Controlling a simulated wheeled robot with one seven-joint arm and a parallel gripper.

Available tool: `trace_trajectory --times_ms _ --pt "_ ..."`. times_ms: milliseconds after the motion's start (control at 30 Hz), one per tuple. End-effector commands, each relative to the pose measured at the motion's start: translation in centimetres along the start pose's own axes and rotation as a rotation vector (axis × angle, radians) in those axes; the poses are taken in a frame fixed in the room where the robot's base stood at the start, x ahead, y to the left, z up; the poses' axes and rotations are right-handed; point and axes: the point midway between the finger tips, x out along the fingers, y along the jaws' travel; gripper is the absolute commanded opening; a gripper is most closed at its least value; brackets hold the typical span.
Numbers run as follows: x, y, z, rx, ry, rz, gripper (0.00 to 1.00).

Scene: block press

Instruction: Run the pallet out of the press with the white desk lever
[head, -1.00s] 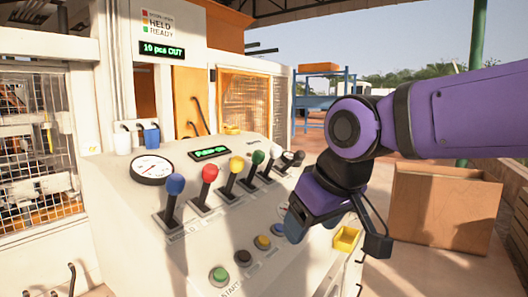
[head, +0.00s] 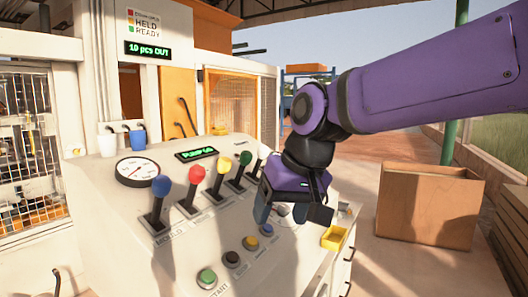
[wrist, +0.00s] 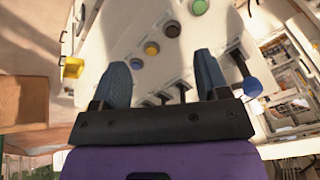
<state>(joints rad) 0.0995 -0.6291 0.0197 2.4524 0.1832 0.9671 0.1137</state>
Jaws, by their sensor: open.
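My gripper (head: 281,210) is open and empty, pointing down over the right side of the sloped desk. In the wrist view its two blue-grey fingers (wrist: 160,75) are well apart with desk surface between them. The white knob cannot be made out in the wrist view. The press (head: 25,140) stands behind mesh at the left; I cannot make out the pallet.
Blue (head: 161,186), red (head: 196,174) and yellow (head: 224,165) knobbed levers stand left of the green one. Several push buttons (head: 232,258) lie nearer me. A yellow tray (head: 334,237) sits at the desk's right edge. A cardboard box (head: 430,205) stands on the right floor.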

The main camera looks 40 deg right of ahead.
Motion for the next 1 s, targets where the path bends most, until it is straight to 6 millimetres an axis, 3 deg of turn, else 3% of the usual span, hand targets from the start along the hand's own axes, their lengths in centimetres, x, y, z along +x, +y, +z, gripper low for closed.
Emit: trace_trajectory --times_ms 300,567,767,1000 --pt "2.0 -1.6 -8.7 0.602 -0.212 -0.203 0.69" --pt "3.9 -0.1 -17.3 1.074 -0.380 -0.409 0.69" --pt "5.4 3.6 -24.4 1.417 -0.512 -0.604 0.69" --pt "6.9 11.5 -32.3 1.780 -0.675 -0.892 0.69"
